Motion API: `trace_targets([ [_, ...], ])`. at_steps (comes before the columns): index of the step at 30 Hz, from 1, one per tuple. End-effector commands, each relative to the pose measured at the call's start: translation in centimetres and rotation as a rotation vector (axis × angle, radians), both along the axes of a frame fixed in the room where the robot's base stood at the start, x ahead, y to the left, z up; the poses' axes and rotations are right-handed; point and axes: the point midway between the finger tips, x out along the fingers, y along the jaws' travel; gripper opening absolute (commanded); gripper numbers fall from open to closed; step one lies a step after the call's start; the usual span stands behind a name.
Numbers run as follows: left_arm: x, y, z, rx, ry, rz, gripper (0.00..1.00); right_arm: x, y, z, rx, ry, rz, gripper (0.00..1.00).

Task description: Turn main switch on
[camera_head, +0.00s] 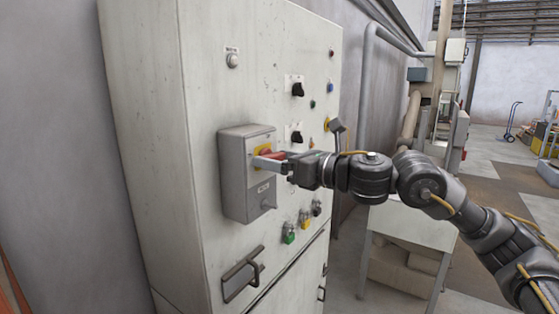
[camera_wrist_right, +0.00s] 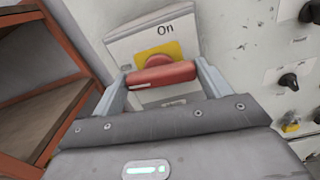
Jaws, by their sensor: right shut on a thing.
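The main switch is a red rotary handle (camera_head: 272,155) on a yellow plate (camera_wrist_right: 158,52). It sits on a grey box (camera_head: 240,200) fixed to the cabinet front. My right gripper (camera_head: 274,162) reaches in from the right and is shut on the red handle. In the wrist view the handle (camera_wrist_right: 162,76) lies crosswise between the two fingers. The word "On" (camera_wrist_right: 165,30) is printed beyond the yellow plate. In the head view my gripper hides part of the handle. My left gripper is not in view.
The tall off-white cabinet (camera_head: 150,130) carries black knobs (camera_head: 297,89) and a green button (camera_head: 288,233) near the box. A door handle (camera_head: 243,273) sticks out below. A brown shelf (camera_wrist_right: 35,95) stands left in the wrist view. A white table (camera_head: 420,228) stands behind my arm.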

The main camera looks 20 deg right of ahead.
Motion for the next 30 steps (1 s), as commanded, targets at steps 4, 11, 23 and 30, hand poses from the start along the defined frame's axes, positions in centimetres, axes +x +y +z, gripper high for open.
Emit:
trace_targets([
  [4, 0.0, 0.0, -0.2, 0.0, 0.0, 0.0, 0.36, 0.1, 0.0, 0.0, 0.084, 0.066, -0.001, 0.54],
  [11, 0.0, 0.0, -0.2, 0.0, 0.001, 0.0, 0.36, 0.1, -0.1, 0.1, 0.25, 0.203, -0.001, 0.54],
  [23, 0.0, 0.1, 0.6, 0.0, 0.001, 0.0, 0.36, 0.2, -0.2, 0.2, 0.543, 0.446, -0.003, 0.54],
  [30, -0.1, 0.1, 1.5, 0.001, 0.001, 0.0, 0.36, 0.2, -0.2, 0.3, 0.719, 0.591, -0.003, 0.54],
])
